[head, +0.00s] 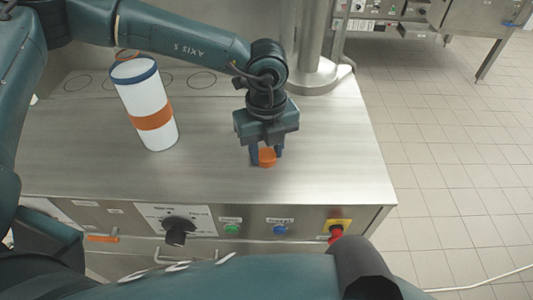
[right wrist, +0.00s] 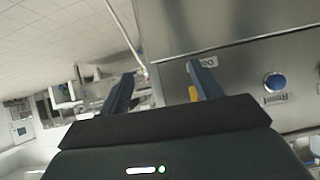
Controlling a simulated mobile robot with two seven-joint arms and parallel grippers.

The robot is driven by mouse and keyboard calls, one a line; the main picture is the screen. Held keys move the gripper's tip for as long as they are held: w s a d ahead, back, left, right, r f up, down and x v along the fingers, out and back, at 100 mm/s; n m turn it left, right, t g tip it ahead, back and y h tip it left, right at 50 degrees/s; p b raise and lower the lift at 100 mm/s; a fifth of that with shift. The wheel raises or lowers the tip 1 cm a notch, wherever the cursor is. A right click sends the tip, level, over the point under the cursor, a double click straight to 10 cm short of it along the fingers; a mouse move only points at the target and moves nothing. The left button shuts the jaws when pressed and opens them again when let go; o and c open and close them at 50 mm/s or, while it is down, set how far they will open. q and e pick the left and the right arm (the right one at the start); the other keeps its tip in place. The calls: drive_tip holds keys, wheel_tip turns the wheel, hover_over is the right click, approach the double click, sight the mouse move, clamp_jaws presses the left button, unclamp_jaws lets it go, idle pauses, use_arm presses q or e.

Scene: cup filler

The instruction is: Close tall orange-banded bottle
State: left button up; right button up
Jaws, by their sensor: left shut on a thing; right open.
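The tall white bottle with an orange band (head: 152,118) stands on the left part of the steel counter. It has a blue rim at its top, and an orange ring shows at the top, partly cut by my arm. My left gripper (head: 266,155) is to the right of the bottle, pointing down, shut on a small orange cap (head: 267,157) low over the counter; I cannot tell if the cap touches the surface. My right gripper (right wrist: 160,88) is open and empty in the right wrist view, before the machine's front panel.
The steel counter (head: 215,180) has circle markings at the back and a thick steel column (head: 313,50) at the back right. The front panel carries a black knob (head: 176,230), a green button (head: 232,228), a blue button (head: 280,229) and a red emergency stop (head: 336,232). Tiled floor is free at right.

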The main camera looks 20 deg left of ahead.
sight(267, 154)
use_arm(q)
wheel_tip(267, 154, up, 10)
drive_tip(key=b, duration=0.1)
drive_tip(key=shift+b, duration=0.35)
idle(0.3)
